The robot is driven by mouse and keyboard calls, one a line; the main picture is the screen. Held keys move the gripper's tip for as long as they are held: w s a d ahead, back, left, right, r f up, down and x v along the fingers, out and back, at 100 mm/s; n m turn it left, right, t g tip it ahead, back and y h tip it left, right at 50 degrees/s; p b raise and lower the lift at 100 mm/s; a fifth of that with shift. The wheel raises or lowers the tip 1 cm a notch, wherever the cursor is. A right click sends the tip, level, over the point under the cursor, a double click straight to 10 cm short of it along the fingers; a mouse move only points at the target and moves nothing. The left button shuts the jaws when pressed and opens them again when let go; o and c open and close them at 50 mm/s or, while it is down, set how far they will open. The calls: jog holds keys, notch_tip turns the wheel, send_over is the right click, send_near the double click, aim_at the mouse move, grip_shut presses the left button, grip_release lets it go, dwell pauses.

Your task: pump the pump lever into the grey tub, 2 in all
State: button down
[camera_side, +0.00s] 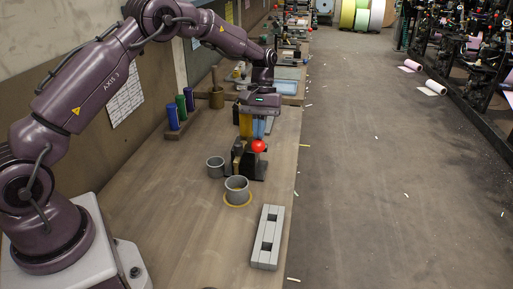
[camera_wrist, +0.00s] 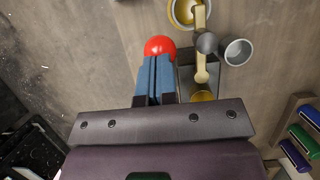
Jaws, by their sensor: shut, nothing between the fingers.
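The pump is a dark stand with a beige spout arm (camera_wrist: 202,62). Its lever ends in a red ball (camera_side: 259,146), also in the wrist view (camera_wrist: 159,46). The grey tub (camera_side: 236,190) stands upright on a yellow ring, in front of the pump; in the wrist view its rim is at the top edge, partly under the spout arm, and its inside looks yellowish. My gripper (camera_wrist: 153,60) has blue fingers, closed together and empty. Their tips are right at the red ball and overlap its edge in the wrist view; I cannot tell whether they touch. In the side view they are just beyond the ball.
A smaller grey cup (camera_side: 215,167) stands left of the tub. A grey slotted block (camera_side: 267,237) lies near the bench's right edge.

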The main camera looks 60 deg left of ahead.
jog(key=x, duration=0.6)
jog(key=shift+s+d+f, duration=0.1)
jog(key=shift+f, duration=0.25)
dwell(0.7)
jog(key=shift+r, duration=0.1)
jog(key=shift+v, duration=3.5)
jog(key=shift+r, duration=0.15)
jog(key=shift+r, duration=0.1)
jog(key=v, duration=0.6)
jog(key=shift+r, duration=0.45)
